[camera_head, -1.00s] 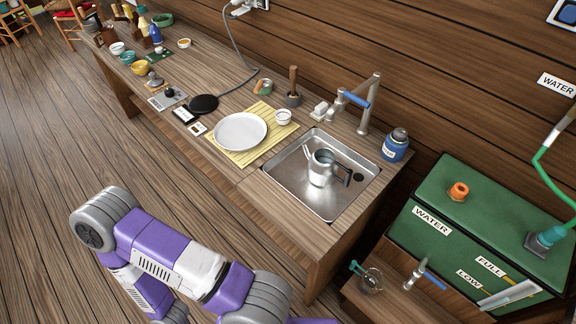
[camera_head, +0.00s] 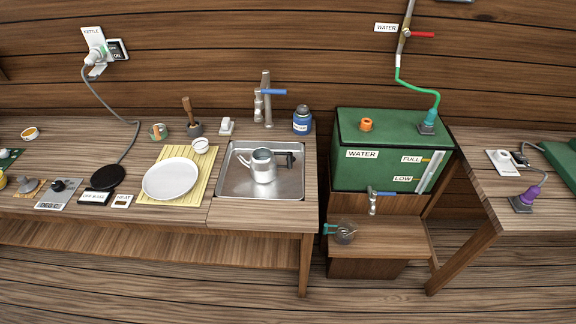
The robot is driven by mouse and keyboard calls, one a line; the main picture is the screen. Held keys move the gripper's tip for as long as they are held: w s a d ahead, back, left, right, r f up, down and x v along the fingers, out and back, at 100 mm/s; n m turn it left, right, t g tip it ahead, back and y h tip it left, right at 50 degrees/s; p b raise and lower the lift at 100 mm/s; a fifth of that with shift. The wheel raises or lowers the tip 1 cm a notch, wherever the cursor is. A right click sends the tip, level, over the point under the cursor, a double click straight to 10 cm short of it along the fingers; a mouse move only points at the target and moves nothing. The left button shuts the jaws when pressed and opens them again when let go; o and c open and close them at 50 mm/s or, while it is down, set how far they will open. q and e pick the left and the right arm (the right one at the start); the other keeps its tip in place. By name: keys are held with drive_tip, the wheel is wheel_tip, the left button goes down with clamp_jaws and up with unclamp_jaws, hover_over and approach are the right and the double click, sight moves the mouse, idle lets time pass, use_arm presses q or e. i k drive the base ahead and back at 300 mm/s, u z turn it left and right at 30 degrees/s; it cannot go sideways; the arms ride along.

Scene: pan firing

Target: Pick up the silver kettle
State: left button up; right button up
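The silver kettle (camera_head: 263,167) stands upright in the metal sink basin (camera_head: 232,190) set into the wooden counter. Its spout points left and its dark handle points right. The sink faucet (camera_head: 267,100) with a blue lever rises behind it. Neither of my grippers shows in the head view, and nothing is touching the kettle.
A white plate (camera_head: 171,179) lies on a yellow mat (camera_head: 204,188) left of the sink, near a black kettle base (camera_head: 107,177). A blue jar (camera_head: 302,121) stands behind the sink at right. A green water tank (camera_head: 385,128) stands further right. Floor in front is clear.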

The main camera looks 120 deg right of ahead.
sight(262, 164)
drive_tip(key=z, duration=2.15)
